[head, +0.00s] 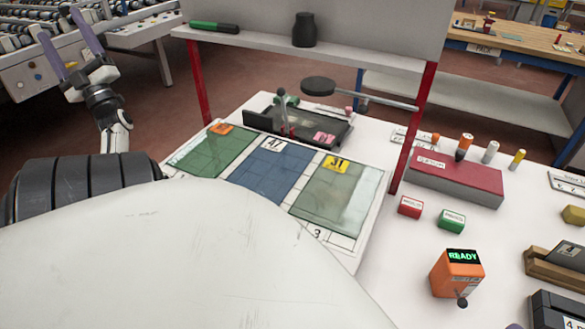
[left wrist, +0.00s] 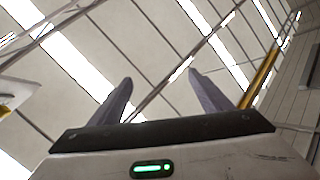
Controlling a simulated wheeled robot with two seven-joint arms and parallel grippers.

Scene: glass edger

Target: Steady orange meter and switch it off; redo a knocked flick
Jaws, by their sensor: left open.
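The orange meter (head: 457,275) stands on the white table at the lower right of the head view. Its small screen is lit and reads READY in green. A dark round-tipped lever (head: 462,301) sticks out low on its front. My left gripper (head: 62,40) is raised at the upper left of the head view, far from the meter, with its two fingers apart and nothing between them. In the left wrist view the open fingers (left wrist: 158,90) point up toward the ceiling.
Glass panels on a board (head: 365,192) lie left of the meter. Red (head: 410,207) and green (head: 451,221) blocks stand behind it, then a red-topped box (head: 457,180) with several pegs. A brown holder (head: 550,268) is close on its right. A shelf with red posts (head: 418,130) rises behind.

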